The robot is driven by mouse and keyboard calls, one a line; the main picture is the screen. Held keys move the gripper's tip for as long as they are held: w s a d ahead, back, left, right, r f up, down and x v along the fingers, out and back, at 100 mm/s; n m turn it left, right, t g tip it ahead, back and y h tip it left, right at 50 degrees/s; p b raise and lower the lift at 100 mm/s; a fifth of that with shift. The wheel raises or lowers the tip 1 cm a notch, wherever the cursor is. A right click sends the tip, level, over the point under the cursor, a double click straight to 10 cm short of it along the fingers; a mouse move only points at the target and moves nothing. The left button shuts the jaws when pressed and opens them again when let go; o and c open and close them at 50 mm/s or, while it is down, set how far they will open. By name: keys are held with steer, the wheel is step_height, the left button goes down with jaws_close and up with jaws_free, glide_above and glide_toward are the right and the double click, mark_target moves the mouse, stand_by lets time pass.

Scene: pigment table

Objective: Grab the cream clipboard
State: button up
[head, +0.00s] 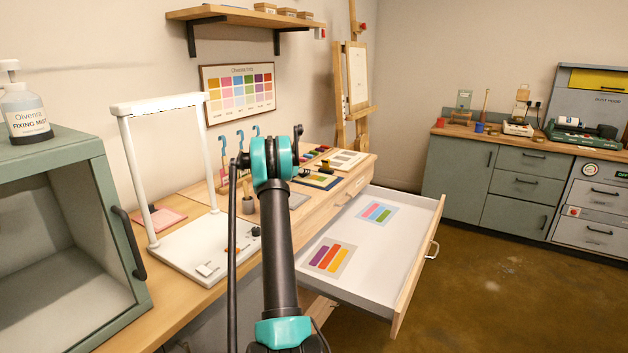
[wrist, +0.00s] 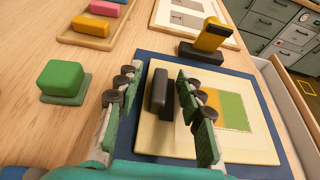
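The cream clipboard (wrist: 232,144) lies flat on a dark blue mat (wrist: 140,72) in the wrist view. It carries a sheet with orange and green patches and an upright black clip or grip (wrist: 158,93). My gripper (wrist: 157,76) is open, with one finger on each side of the black piece. A gap shows on the left; the right finger is close to it, and I cannot tell whether it touches. In the head view the clipboard (head: 320,179) is small on the table, and my arm hides the gripper.
A green block (wrist: 62,78) stands left of the mat. A yellow and black tool (wrist: 208,40) stands beyond the clipboard. A tray of coloured blocks (wrist: 85,38) and a pale board (wrist: 225,38) lie farther back. The open drawer (head: 325,283) holds two colour cards.

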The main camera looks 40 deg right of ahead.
jaws_close()
steer(key=shift+r, duration=0.15)
stand_by(0.4)
